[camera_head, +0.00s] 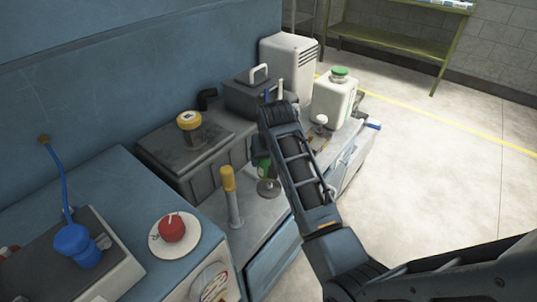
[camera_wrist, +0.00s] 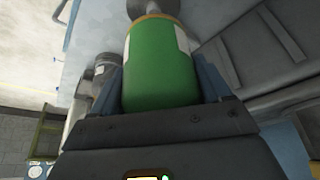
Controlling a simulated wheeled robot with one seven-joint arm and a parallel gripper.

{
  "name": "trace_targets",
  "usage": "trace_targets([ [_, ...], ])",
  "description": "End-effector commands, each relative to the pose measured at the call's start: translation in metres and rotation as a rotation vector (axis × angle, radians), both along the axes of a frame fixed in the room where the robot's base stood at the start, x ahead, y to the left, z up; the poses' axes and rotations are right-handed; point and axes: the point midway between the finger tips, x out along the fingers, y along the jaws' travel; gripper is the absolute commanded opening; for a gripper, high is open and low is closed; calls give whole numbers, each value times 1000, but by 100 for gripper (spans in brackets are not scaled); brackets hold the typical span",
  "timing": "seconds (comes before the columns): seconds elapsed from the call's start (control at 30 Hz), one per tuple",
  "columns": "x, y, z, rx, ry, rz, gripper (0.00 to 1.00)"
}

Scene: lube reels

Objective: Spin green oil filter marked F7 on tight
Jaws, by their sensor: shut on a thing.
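The green oil filter (camera_wrist: 160,65) fills the middle of the wrist view, with pale label patches at its edges. An orange-tan band (camera_wrist: 157,17) rings its far end, which meets or lies close to a grey round part (camera_wrist: 150,6). I cannot tell whether they touch. My gripper (camera_wrist: 160,84) is shut on the filter, one blue-grey finger on each side. In the head view only a small piece of the green filter (camera_head: 265,167) shows beside my arm, above a grey round base (camera_head: 268,187). No F7 marking is readable.
A yellow-topped post (camera_head: 231,195) stands close to the left of the filter. A dark box with a yellow cap (camera_head: 189,121) is behind it. A white jug with a green cap (camera_head: 334,98) stands to the right. A red knob (camera_head: 171,228) and a blue cap (camera_head: 76,244) are at front left.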

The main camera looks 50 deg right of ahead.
Motion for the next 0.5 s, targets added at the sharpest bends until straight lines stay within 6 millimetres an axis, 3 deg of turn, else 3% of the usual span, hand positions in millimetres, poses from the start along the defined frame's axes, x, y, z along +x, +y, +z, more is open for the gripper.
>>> trace_targets([
  [0.5, 0, 0, -29, 1, -1, -1, 49],
])
